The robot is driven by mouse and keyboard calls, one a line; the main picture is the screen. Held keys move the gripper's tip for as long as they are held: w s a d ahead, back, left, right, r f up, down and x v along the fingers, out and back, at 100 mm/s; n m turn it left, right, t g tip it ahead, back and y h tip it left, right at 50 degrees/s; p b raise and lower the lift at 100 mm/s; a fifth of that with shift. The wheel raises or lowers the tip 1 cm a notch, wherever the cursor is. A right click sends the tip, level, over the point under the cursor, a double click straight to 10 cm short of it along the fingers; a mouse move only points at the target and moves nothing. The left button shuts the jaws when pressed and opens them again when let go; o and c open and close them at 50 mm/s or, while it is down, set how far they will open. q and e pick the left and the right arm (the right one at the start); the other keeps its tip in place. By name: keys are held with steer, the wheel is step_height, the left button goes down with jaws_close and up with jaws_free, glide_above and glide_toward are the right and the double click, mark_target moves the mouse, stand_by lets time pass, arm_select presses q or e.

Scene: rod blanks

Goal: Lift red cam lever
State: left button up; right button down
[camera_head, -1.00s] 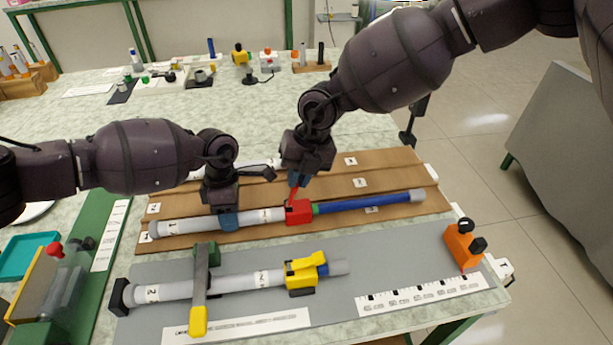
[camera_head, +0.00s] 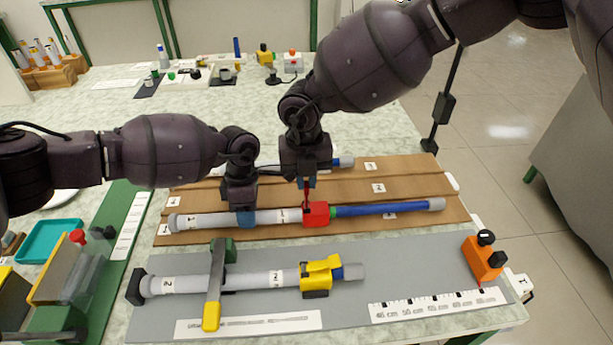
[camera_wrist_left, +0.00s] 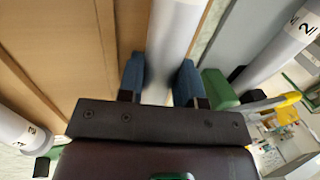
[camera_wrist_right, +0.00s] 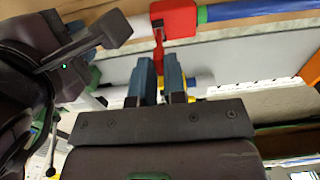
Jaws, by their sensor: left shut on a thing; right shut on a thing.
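The red clamp (camera_head: 316,212) sits around the rod where the grey tube (camera_head: 205,220) meets the blue rod (camera_head: 385,209) on the brown board. Its thin red cam lever (camera_head: 307,193) stands roughly upright from the clamp; it also shows in the right wrist view (camera_wrist_right: 158,50). My right gripper (camera_head: 306,185) is shut on the lever's upper end, which its fingers partly hide. My left gripper (camera_head: 246,216) is shut on the grey tube left of the clamp; in the left wrist view its blue fingers (camera_wrist_left: 160,85) straddle the tube.
In front, a grey mat (camera_head: 400,270) holds a second tube with a yellow clamp (camera_head: 320,275), a green-and-yellow lever bar (camera_head: 215,290) and an orange stop (camera_head: 483,258). Another rod lies behind on the brown board, partly hidden by my arms. A teal tray (camera_head: 50,240) is at left.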

mark_target(305, 184)
steer(key=c, duration=1.2)
jaws_free()
steer(key=shift+o, duration=0.2)
step_height(305, 184, up, 12)
steer(key=shift+a, duration=0.1)
